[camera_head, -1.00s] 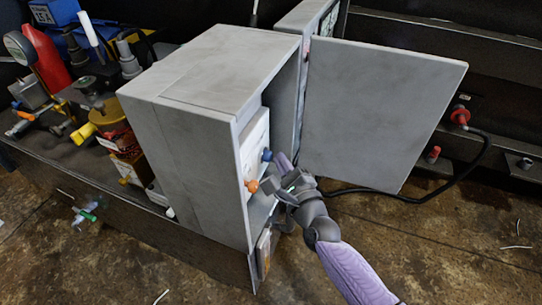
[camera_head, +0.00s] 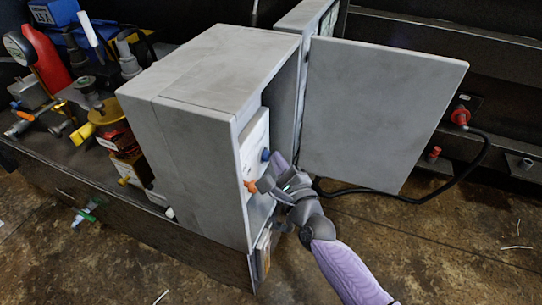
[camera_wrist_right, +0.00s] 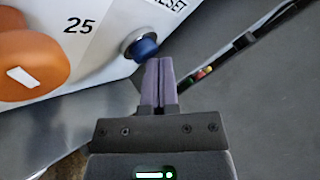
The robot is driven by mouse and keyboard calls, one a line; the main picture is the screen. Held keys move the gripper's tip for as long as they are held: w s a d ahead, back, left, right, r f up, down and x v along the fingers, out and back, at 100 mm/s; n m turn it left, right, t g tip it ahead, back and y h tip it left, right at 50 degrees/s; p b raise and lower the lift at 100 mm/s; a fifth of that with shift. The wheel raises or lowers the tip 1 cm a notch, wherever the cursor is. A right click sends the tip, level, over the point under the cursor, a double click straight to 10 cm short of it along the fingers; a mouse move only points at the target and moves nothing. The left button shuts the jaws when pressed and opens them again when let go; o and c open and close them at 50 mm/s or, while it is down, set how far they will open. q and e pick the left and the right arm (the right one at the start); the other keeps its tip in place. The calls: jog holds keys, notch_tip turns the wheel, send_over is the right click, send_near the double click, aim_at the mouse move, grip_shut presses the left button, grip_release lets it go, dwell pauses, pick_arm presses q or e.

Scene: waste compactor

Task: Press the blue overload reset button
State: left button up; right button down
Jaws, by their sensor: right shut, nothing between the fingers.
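The blue reset button (camera_wrist_right: 145,48) shows in the right wrist view on a white panel, in a metal ring, with part of the word "RESET" above it. In the head view the blue button (camera_head: 265,155) is on the white panel inside the open grey cabinet (camera_head: 190,150). My right gripper (camera_wrist_right: 160,65) is shut and empty. Its fingertips are just below and slightly right of the button in the wrist view; I cannot tell whether they touch it. In the head view the right gripper (camera_head: 279,160) is close beside the button. My left gripper is not in view.
An orange knob (camera_wrist_right: 28,65) is left of the button, and also shows in the head view (camera_head: 250,186). The open cabinet door (camera_head: 380,110) is right of my arm. A black cable (camera_head: 400,197) runs behind it. A cluttered bench (camera_head: 60,165) is at left.

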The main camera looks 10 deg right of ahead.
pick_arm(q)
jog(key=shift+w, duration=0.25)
pick_arm(e)
jog(key=shift+s+d, duration=0.15)
jog(key=shift+d, duration=0.05)
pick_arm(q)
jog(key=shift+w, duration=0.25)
pick_arm(e)
jog(key=shift+s+d, duration=0.35)
jog(key=shift+d, duration=0.15)
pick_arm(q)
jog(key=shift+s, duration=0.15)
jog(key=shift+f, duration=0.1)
pick_arm(e)
jog(key=shift+s+d, duration=0.7)
jog(key=shift+d, duration=0.35)
jog(key=shift+s+d, duration=0.7)
jog(key=shift+d, duration=0.3)
